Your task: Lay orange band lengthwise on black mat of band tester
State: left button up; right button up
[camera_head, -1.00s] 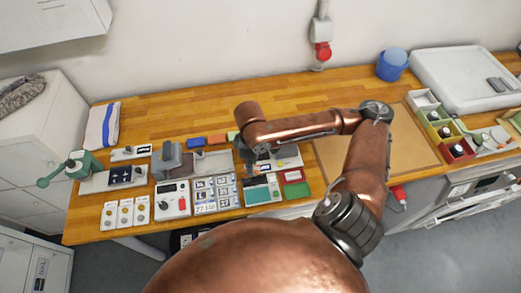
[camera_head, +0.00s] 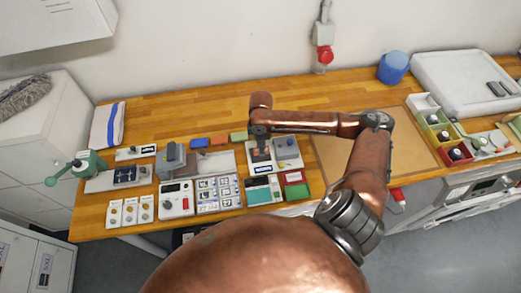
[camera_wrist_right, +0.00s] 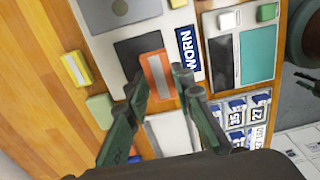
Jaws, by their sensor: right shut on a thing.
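The orange band (camera_wrist_right: 155,66), with a grey stripe along its middle, sits between the fingertips of my right gripper (camera_wrist_right: 158,80), which is shut on it. The band lies over the black mat (camera_wrist_right: 126,48) of the white band tester (camera_wrist_right: 100,20) in the right wrist view; whether it touches the mat I cannot tell. The tester also carries a blue WORN label (camera_wrist_right: 188,47). In the head view my right gripper (camera_head: 261,141) is above the left part of the tester (camera_head: 296,163), and the band is mostly hidden. My left gripper is not in view.
A teal-and-white device (camera_head: 262,195) and red and green trays (camera_head: 296,184) stand in front of the tester. Blue, orange and green blocks (camera_head: 219,140) lie to its left. A brown board (camera_head: 400,160) lies to the right.

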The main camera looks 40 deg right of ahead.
jog(key=w+f, duration=0.1)
jog(key=w+d+f, duration=0.1)
jog(key=shift+d+f, duration=0.15)
jog(key=shift+f, duration=0.2)
notch_tip(320, 180, down, 3)
jog(key=shift+w+d+f+p, duration=0.1)
jog(key=shift+w+f+p, duration=0.1)
jog(key=shift+p, duration=0.1)
jog(key=shift+s, duration=0.1)
jog(key=o, duration=0.8)
jog(key=shift+f, duration=0.1)
notch_tip(320, 180, up, 12)
jog(key=shift+r+b, duration=0.2)
jog(key=shift+b, duration=0.15)
